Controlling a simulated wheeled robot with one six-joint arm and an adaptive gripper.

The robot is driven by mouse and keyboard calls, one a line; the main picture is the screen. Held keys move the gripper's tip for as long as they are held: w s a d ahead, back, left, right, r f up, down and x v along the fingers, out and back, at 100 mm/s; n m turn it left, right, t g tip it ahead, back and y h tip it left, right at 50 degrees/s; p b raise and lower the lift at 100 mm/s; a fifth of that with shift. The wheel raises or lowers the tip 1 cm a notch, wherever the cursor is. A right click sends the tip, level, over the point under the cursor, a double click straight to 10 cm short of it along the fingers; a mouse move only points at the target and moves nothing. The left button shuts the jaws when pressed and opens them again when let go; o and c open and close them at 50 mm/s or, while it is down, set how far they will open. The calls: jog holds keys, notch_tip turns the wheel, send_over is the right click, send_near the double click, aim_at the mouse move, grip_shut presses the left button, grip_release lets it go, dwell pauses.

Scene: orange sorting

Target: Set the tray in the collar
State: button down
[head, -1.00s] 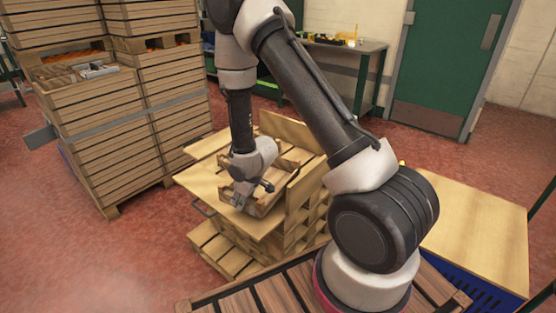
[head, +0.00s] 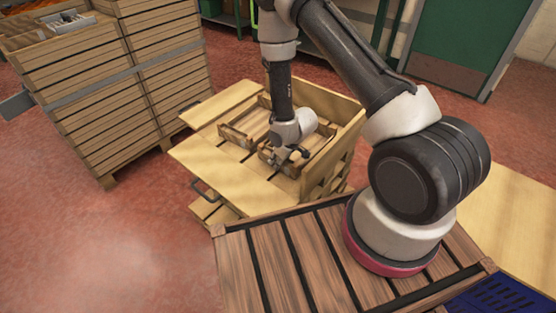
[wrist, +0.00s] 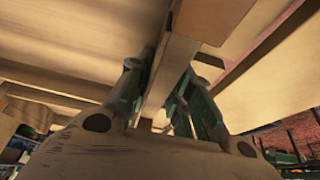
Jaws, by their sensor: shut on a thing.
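The tray (head: 237,138) is a shallow wooden tray with low slatted sides. In the head view it lies over the pale wooden collar (head: 343,137), beside the collar's upright right-hand board. My gripper (head: 290,158) is at the tray's near side, partly covering it. In the wrist view my gripper (wrist: 160,112) has its two dark fingers on either side of a wooden bar (wrist: 172,75), shut on it. Whether the tray rests on the surface below or hangs just above it cannot be told.
A wide pale board (head: 215,178) with a dark handle extends flat at the front left. Tall stacked wooden crates (head: 115,85) stand at the left. A slatted wooden top (head: 290,255) lies in front, under my arm's base. Red floor (head: 110,240) is clear at the lower left.

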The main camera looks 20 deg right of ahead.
jog(key=c, duration=1.3)
grip_release()
jog(key=s+d+r+m+h, duration=0.15)
jog(key=d+r, duration=0.25)
jog(key=r, duration=0.7)
jog(key=s+d+r+m, duration=0.1)
jog(key=s+d+r, duration=0.15)
jog(key=r, duration=0.95)
jog(key=s+d+r+m+h, duration=0.15)
jog(key=d+r, duration=0.35)
jog(key=r, duration=0.6)
jog(key=s+d+r+m, duration=0.1)
jog(key=s+r, duration=0.4)
jog(key=s, duration=0.2)
jog(key=s+d+r+m, duration=0.1)
jog(key=s+r, duration=0.4)
jog(key=s, duration=0.2)
jog(key=s+d+r, duration=0.1)
jog(key=s+r, duration=0.4)
jog(key=s, duration=0.2)
jog(key=shift+s+d+r+m, duration=0.1)
jog(key=shift+d+r+m, duration=0.2)
jog(key=shift+r+m, duration=0.1)
